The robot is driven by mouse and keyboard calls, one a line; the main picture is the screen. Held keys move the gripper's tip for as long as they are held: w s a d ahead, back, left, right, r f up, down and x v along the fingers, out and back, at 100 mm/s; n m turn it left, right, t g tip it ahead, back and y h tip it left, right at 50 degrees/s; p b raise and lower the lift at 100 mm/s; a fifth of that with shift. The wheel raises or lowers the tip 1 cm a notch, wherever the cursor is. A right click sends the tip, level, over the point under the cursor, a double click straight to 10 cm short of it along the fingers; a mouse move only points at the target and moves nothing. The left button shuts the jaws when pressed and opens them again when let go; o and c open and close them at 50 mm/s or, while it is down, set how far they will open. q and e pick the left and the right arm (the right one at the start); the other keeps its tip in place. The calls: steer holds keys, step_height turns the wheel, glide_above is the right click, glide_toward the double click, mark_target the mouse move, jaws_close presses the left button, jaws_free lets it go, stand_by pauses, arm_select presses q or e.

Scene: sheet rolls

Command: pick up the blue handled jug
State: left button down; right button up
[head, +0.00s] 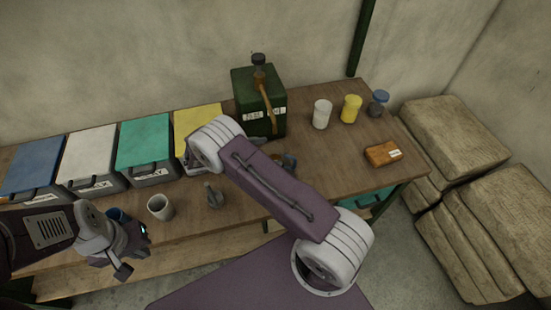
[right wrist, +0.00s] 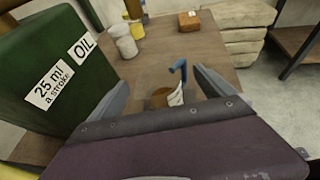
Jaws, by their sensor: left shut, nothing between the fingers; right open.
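In the right wrist view the jug (right wrist: 177,97) shows a pale body, brown inside and an upright blue handle, between the spread fingers and beyond the palm. My right gripper (right wrist: 163,88) is open and empty, pointing at the jug; no contact shows. In the head view my arm mostly hides this gripper. My left gripper (head: 122,262) is shut and empty at the table's front left.
A green oil box (head: 259,100) stands close behind my right gripper. White (head: 321,114), yellow (head: 351,109) and blue-lidded (head: 378,103) containers and an orange-brown block (head: 383,153) lie to the right. A grey cup (head: 160,207) and small can (head: 214,196) are front left; several bins line the back.

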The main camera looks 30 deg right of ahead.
mark_target(274, 151)
steer(key=x, duration=0.2)
steer(key=p+x, duration=0.1)
steer(key=x, duration=0.1)
steer(key=shift+w+d+f, duration=0.1)
steer(key=shift+w+f, duration=0.1)
steer(key=shift+w, duration=0.05)
steer(key=c, duration=0.7)
jaws_close()
steer(key=shift+r, duration=0.1)
steer(key=r, duration=0.1)
steer(key=r+b, duration=0.1)
steer(key=r, duration=0.1)
steer(key=shift+s+r, duration=0.2)
steer(key=shift+s, duration=0.15)
steer(key=s+a+b, duration=0.2)
steer(key=s+a, duration=0.2)
steer(key=s, duration=1.3)
steer(key=shift+a, duration=0.15)
